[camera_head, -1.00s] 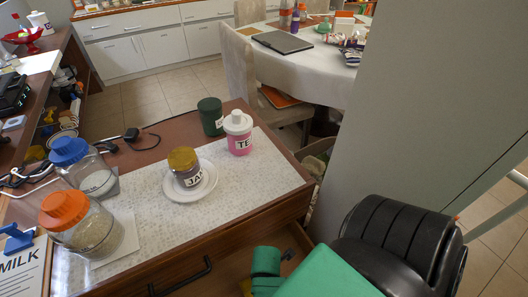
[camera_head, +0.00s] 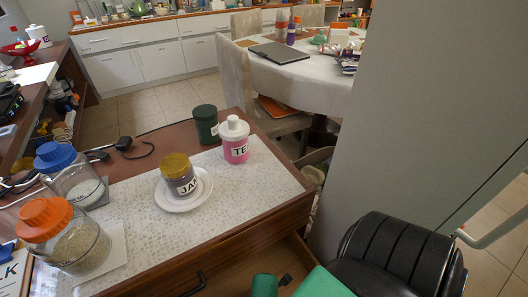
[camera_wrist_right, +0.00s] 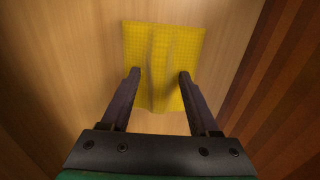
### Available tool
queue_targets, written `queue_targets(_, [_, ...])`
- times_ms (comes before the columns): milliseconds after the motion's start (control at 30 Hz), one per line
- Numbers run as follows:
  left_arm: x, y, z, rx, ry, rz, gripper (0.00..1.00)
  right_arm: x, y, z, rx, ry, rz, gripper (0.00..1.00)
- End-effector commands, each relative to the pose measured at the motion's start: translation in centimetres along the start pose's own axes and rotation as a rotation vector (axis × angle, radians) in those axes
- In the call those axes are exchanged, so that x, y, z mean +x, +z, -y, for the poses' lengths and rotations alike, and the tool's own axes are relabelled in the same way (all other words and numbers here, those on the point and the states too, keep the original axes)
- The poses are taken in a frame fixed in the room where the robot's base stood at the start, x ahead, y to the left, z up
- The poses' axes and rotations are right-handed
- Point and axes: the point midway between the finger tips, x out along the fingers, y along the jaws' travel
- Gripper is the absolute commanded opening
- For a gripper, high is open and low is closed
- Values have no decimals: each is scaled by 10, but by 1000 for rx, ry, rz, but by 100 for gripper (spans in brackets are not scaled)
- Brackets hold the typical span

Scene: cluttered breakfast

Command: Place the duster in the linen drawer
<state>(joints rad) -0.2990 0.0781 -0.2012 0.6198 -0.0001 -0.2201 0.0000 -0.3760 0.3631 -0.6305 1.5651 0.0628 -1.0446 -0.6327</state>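The yellow duster (camera_wrist_right: 188,50) lies on a light wooden surface, which looks like the floor of the open drawer, in the right wrist view. It has a raised fold along its middle. My right gripper (camera_wrist_right: 159,74) is open, with one finger on each side of that fold; no finger visibly presses on it. The open drawer (camera_head: 236,268) shows in the head view below the counter top, partly cut off by the lower edge. My left gripper is not in view.
A grey panel (camera_head: 420,110) stands to the right.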

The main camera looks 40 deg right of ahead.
Motion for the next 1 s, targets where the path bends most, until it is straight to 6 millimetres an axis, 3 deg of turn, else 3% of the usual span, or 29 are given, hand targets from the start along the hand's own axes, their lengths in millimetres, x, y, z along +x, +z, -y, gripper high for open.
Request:
queue_targets(300, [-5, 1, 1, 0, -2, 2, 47, -8, 0, 0, 0, 0, 0, 61])
queue_targets(467, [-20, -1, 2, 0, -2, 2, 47, -40, 0, 0, -1, 1, -1, 61])
queue_targets(700, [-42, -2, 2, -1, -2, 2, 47, -104, 0, 0, -1, 1, -1, 61])
queue_targets(833, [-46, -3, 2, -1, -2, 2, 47, -120, 0, 0, 0, -1, 0, 61])
queue_targets(1000, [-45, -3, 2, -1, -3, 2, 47, -123, 0, 0, 0, -1, 0, 61])
